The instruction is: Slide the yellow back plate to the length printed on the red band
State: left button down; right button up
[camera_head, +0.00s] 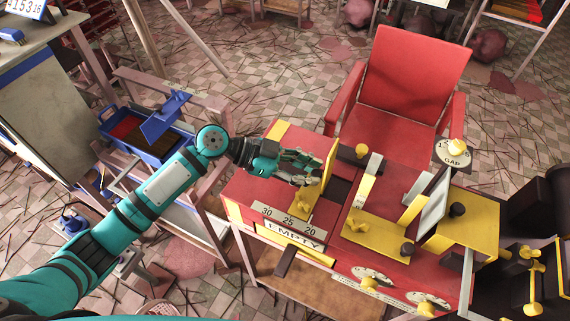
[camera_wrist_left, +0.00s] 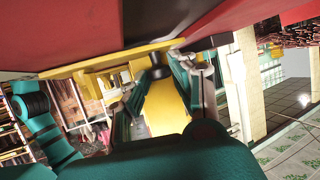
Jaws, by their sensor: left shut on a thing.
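The yellow back plate (camera_head: 329,164) stands upright on the red machine table, across the slide bed. Its yellow foot (camera_head: 304,203) reaches the white scale (camera_head: 288,221) marked 30, 25 and 20, near the 25 to 20 stretch; the exact reading is too small to tell. My left gripper (camera_head: 312,172) is at the plate's left side, shut on it. In the left wrist view the yellow plate (camera_wrist_left: 165,104) shows between the fingers (camera_wrist_left: 168,92). A red band with a readable length cannot be made out. My right gripper is not in view.
An EMPTY sign (camera_head: 294,236) sits below the scale. A red chair (camera_head: 402,110) is behind the table. A blue tray (camera_head: 142,143) is on the left stand.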

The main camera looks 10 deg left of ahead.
pick_arm(q)
jog(key=shift+s+d+f, duration=0.1)
jog(key=shift+s+d, duration=0.15)
jog(key=shift+d, duration=0.1)
jog(key=c, duration=1.1)
grip_release()
jog(key=shift+d, duration=0.2)
jog(key=shift+a, duration=0.15)
jog(key=v, duration=1.1)
jog(key=shift+w+a, duration=0.1)
jog(key=shift+a+r, duration=0.25)
jog(key=shift+a, duration=0.05)
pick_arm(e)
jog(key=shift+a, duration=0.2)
